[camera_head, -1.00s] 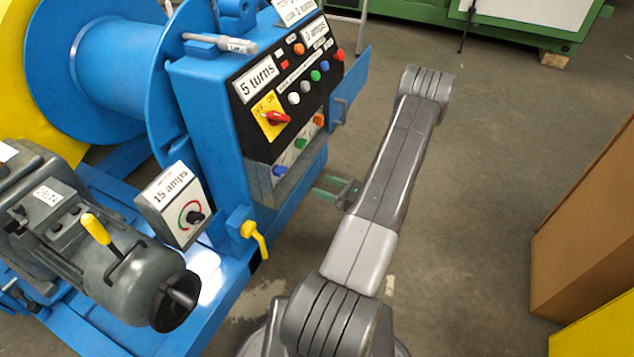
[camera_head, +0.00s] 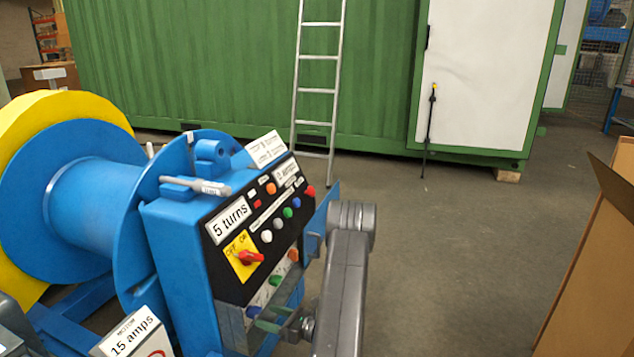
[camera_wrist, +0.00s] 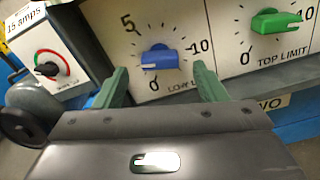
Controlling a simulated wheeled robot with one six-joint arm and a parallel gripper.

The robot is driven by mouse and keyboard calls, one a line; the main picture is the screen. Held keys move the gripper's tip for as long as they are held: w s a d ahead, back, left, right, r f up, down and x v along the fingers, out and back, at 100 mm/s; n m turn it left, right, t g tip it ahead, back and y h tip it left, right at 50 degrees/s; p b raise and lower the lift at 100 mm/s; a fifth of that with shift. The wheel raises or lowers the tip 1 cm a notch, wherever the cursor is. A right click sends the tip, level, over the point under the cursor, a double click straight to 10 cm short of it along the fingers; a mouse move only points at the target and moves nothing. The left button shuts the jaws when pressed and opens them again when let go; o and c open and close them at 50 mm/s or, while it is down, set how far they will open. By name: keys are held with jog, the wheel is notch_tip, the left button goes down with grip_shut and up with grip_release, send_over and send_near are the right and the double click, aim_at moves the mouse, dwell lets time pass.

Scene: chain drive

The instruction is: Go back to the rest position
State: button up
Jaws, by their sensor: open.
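The blue control panel box (camera_head: 180,255) stands left of centre in the head view, with a black and white face of knobs, buttons and a red switch (camera_head: 250,257). My gripper (camera_head: 268,322) is in front of the panel's lower part, its green fingers pointing at it. In the wrist view my gripper (camera_wrist: 162,85) is open, its fingers apart on either side of the blue knob (camera_wrist: 160,57). I see nothing held, and cannot tell how far the fingertips are from the panel. The blue knob points near the low end of its dial. A green knob (camera_wrist: 276,22) is to its right.
A blue and yellow reel (camera_head: 85,205) stands left of the panel. A "15 amps" box (camera_wrist: 45,55) is beside it. A green container (camera_head: 220,70), with a ladder (camera_head: 316,90), fills the back. A cardboard box (camera_head: 590,270) is at right. Open floor (camera_head: 450,240) lies between.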

aim_at(258, 312)
jog(key=x, duration=0.4)
jog(key=shift+d, duration=0.15)
